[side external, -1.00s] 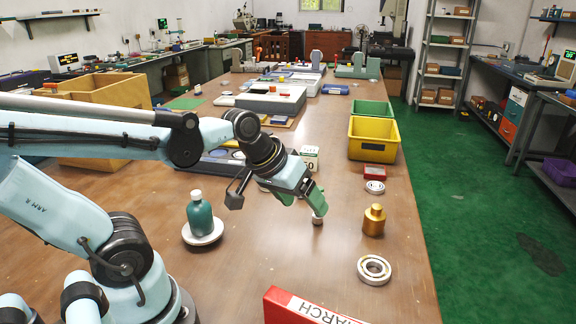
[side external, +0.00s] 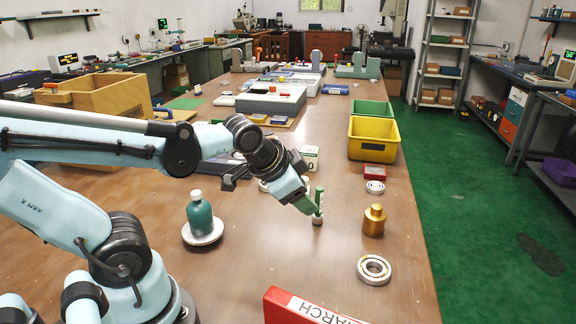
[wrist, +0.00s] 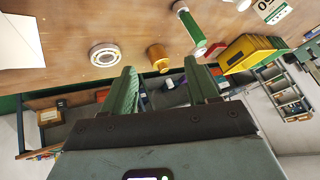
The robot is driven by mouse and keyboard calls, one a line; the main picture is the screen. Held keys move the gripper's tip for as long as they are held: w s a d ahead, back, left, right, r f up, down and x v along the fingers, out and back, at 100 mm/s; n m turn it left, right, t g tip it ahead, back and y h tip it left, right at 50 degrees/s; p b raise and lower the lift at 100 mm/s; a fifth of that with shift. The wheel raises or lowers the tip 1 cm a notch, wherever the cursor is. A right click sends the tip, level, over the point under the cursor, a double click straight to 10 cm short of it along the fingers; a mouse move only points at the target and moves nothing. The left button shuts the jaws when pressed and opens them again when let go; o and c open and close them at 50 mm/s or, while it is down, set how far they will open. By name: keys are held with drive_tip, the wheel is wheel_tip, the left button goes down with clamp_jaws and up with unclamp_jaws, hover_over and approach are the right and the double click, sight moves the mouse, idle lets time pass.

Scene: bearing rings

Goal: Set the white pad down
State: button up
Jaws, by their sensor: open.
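The stick is beyond the fingertips there. In the side view I cannot tell whether a finger touches it.
A brass weight (side external: 374,220) and a metal bearing ring (side external: 374,270) stand to the right. A green bottle (side external: 200,217) on a white dish (side external: 203,238) stands to the left. A red box (side external: 300,308) is at the front. A yellow bin (side external: 372,138) is behind.

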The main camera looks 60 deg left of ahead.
drive_tip(key=w+a+m+y, duration=0.4)
drive_tip(key=w+a+m, duration=0.55)
drive_tip(key=m, duration=0.25)
drive_tip(key=m+t+y, duration=0.1)
drive_tip(key=m+y, duration=0.2)
drive_tip(key=m, duration=0.8)
hover_over(304, 179)
drive_tip(key=f, duration=0.4)
drive_tip(key=shift+s+d+f, duration=0.15)
drive_tip(key=shift+s+f, duration=0.1)
drive_tip(key=shift+f, duration=0.15)
drive_tip(key=shift+m, duration=0.3)
drive_tip(key=shift+f, duration=2.5)
wheel_tip(304, 179, down, 2)
drive_tip(key=shift+f, duration=0.1)
drive_tip(key=shift+x, duration=1.1)
drive_tip(key=shift+w+a, duration=0.25)
drive_tip(key=shift+a, duration=0.05)
clamp_jaws()
